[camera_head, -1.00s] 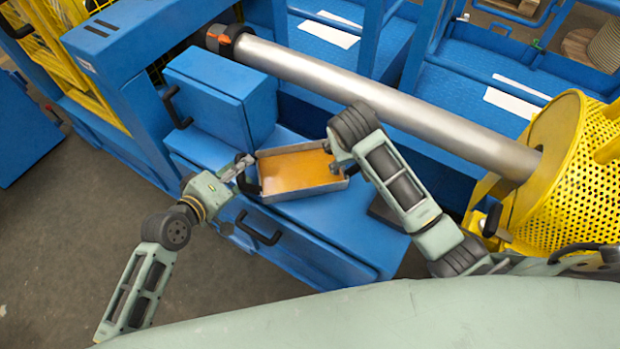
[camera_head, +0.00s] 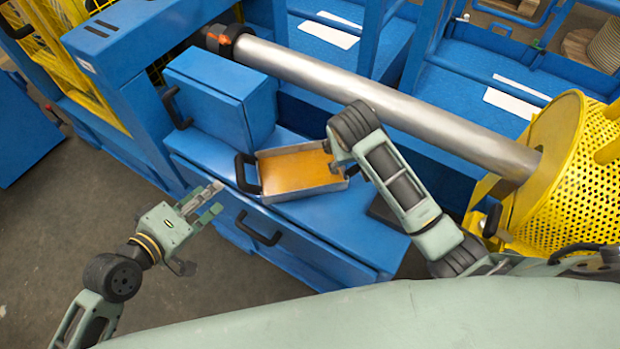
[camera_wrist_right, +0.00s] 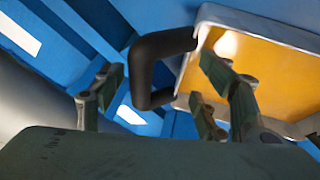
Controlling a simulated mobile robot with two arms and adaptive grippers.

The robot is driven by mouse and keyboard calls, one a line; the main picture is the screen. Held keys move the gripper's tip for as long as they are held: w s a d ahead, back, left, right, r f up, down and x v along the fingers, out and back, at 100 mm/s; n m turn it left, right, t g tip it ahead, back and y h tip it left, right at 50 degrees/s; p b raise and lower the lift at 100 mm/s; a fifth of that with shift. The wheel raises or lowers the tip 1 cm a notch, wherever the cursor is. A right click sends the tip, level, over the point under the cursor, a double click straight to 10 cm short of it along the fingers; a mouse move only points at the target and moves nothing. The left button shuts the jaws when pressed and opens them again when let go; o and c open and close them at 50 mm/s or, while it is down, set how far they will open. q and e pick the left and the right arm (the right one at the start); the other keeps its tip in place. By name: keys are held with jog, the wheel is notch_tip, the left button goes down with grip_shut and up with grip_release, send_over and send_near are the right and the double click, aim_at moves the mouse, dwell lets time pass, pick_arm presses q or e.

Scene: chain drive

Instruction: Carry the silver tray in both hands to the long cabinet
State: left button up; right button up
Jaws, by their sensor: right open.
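The silver tray (camera_head: 316,190) has a bright metal rim, an orange inside and black end handles. It rests at an angle on top of a blue cabinet (camera_head: 300,228). My left gripper (camera_head: 213,199) is open and empty, in front of the cabinet and apart from the tray's left handle (camera_head: 243,172). My right gripper is at the tray's right end, mostly hidden by its own wrist in the head view. In the right wrist view, my right gripper (camera_wrist_right: 160,78) is open, with its fingers on either side of the tray's black right handle (camera_wrist_right: 150,60).
A blue box (camera_head: 222,95) stands behind the tray on the left. A long steel roller (camera_head: 390,100) runs behind, into a yellow perforated guard (camera_head: 575,165) at right. A black handle (camera_head: 258,230) sticks out from the cabinet front. Grey floor (camera_head: 110,200) is free at left.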

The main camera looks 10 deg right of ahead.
jog(key=v, duration=0.7)
jog(key=shift+s, duration=0.1)
dwell(0.4)
